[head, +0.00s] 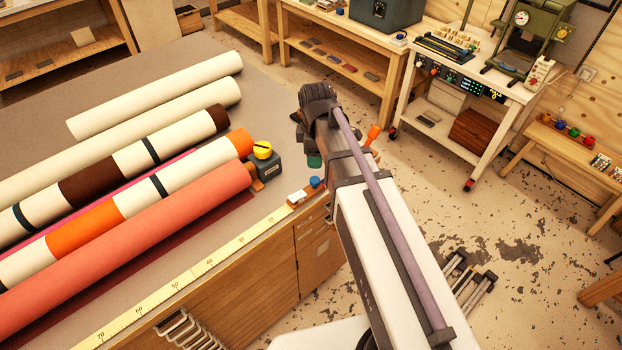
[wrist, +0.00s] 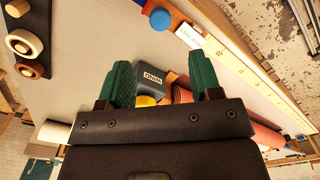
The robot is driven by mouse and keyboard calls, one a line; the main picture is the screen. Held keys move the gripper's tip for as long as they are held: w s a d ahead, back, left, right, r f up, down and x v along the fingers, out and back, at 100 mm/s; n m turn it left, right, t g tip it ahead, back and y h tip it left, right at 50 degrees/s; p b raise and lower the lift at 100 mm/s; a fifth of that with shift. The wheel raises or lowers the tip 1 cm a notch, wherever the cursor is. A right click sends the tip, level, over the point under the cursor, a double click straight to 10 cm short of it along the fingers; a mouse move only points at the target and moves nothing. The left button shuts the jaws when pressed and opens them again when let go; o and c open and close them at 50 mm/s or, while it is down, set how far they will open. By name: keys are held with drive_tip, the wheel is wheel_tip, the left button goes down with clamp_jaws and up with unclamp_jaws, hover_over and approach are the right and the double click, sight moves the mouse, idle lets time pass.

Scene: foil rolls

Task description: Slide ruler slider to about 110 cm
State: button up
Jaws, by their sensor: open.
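A pale yellow ruler (head: 190,275) runs along the front edge of the table, with its numbers falling toward the right end; 70 and 60 are legible at lower left. The slider, a small white block (head: 298,197) with a blue knob (head: 315,182), sits at that low-number end. In the wrist view the blue knob (wrist: 160,20) and the white labelled block (wrist: 189,37) lie beyond my fingertips. My gripper (wrist: 164,75) has two teal fingers spread apart with nothing held. In the head view my arm mostly hides it; one teal finger (head: 314,160) shows above and right of the slider.
Long rolls, including a coral one (head: 130,245) and an orange-banded one (head: 240,143), lie on the grey table (head: 262,85) left of my arm. A dark box (head: 265,168) with a yellow knob stands near the slider. A wheeled bench (head: 470,90) stands at upper right.

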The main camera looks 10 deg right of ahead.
sight(315, 179)
wheel_tip(315, 179, down, 10)
drive_tip(key=b, duration=0.9)
drive_tip(key=shift+f+b, duration=0.25)
drive_tip(key=shift+b, duration=0.15)
drive_tip(key=shift+r, duration=0.1)
drive_tip(key=shift+c, duration=0.3)
clamp_jaws()
